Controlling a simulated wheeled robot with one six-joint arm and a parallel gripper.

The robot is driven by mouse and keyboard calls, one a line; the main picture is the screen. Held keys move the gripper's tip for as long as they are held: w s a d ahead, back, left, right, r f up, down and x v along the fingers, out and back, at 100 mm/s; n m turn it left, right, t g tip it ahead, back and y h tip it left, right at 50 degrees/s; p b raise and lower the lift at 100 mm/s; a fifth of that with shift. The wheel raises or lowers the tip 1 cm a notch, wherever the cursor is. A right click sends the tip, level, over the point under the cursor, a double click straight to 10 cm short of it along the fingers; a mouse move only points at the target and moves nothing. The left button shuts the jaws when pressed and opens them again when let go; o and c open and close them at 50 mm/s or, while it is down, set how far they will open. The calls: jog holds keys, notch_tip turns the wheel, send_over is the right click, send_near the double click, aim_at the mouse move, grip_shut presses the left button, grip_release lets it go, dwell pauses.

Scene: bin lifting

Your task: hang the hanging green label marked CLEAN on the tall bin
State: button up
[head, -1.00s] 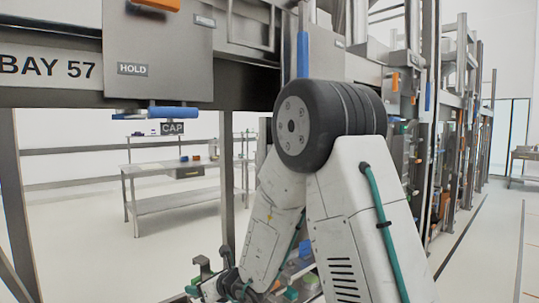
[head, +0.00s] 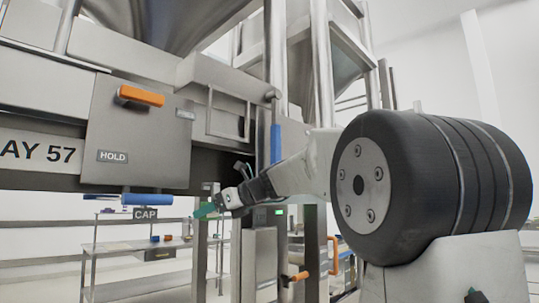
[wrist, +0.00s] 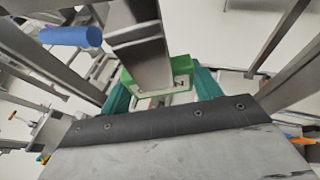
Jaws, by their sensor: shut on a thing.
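My gripper (head: 207,210) is at the end of my outstretched arm, left of centre in the head view, beside an upright steel post. In the wrist view my gripper (wrist: 162,92) has teal fingers on both sides of a green label (wrist: 182,74) with a white panel and part of dark lettering. It is shut on this label. A steel post (wrist: 142,50) hides the label's left part. In the head view the label cannot be told apart from the green fingertips. Large steel hopper-shaped vessels (head: 170,18) show at the top; I cannot tell which is the tall bin.
A steel panel marked HOLD (head: 140,135) with an orange handle (head: 140,96) hangs left of my gripper. A blue bar (head: 147,199) is below it and also shows in the wrist view (wrist: 72,36). A steel table (head: 135,246) stands behind.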

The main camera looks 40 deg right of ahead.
jog(key=s+d+r+m+t+h, duration=0.1)
jog(key=s+d+r+m+h, duration=0.15)
jog(key=s+r, duration=0.6)
jog(key=s+d+r+m+t+h, duration=0.1)
jog(key=s+d+r+m+h, duration=0.15)
jog(key=s+r, duration=0.6)
jog(key=w+r+x, duration=0.1)
jog(key=r+x, duration=0.2)
jog(key=x, duration=1.2)
jog(key=shift+w+r, duration=0.2)
jog(key=shift+a, duration=0.15)
jog(key=o, duration=1)
jog(key=shift+c, duration=0.2)
